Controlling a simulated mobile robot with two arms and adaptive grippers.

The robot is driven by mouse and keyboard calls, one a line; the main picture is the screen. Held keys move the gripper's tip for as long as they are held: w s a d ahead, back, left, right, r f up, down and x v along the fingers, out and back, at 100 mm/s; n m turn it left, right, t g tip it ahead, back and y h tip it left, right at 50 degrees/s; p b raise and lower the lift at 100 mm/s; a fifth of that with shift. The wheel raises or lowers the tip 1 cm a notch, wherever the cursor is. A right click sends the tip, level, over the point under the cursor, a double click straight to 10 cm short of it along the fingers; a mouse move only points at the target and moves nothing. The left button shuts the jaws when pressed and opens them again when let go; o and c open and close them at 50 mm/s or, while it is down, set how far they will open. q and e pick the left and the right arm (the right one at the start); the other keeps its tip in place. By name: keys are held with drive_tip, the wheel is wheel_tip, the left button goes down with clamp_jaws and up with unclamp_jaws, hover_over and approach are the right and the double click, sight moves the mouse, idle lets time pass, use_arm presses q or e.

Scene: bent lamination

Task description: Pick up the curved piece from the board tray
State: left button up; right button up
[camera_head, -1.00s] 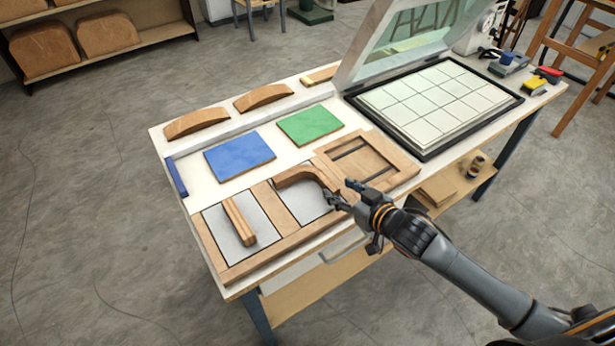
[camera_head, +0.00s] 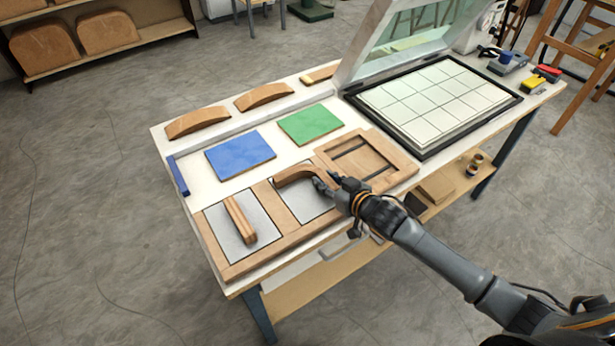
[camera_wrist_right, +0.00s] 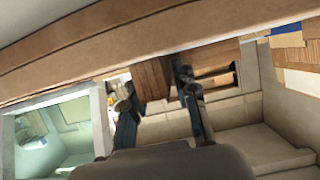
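The curved piece (camera_head: 296,173), a bent brown wooden strip, lies in the middle grey compartment of the wooden board tray (camera_head: 274,250). A straight wooden piece (camera_head: 239,220) lies in the left compartment. My right gripper (camera_head: 327,183) is at the right end of the curved piece, partly covering that end. In the right wrist view its two fingers (camera_wrist_right: 156,92) are apart with nothing clearly between them. A wide wooden band crosses the top of that view; I cannot tell which piece it is. Whether the fingers touch the curved piece is unclear. My left gripper is not in view.
A wooden frame (camera_head: 396,164) sits at the tray's right. Blue (camera_head: 240,155) and green (camera_head: 310,124) boards lie behind the tray. Curved wooden blocks (camera_head: 264,97) line the back edge. A gridded press bed (camera_head: 435,98) with a raised lid stands at the right.

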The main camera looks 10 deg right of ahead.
clamp_jaws()
drive_tip(key=shift+r, duration=0.5)
drive_tip(key=s+d+r+b, duration=0.2)
drive_tip(key=s+d+r, duration=0.7)
drive_tip(key=r, duration=0.3)
drive_tip(key=shift+s+d+b, duration=0.15)
drive_tip(key=shift+d+b, duration=0.2)
drive_tip(key=shift+d, duration=0.35)
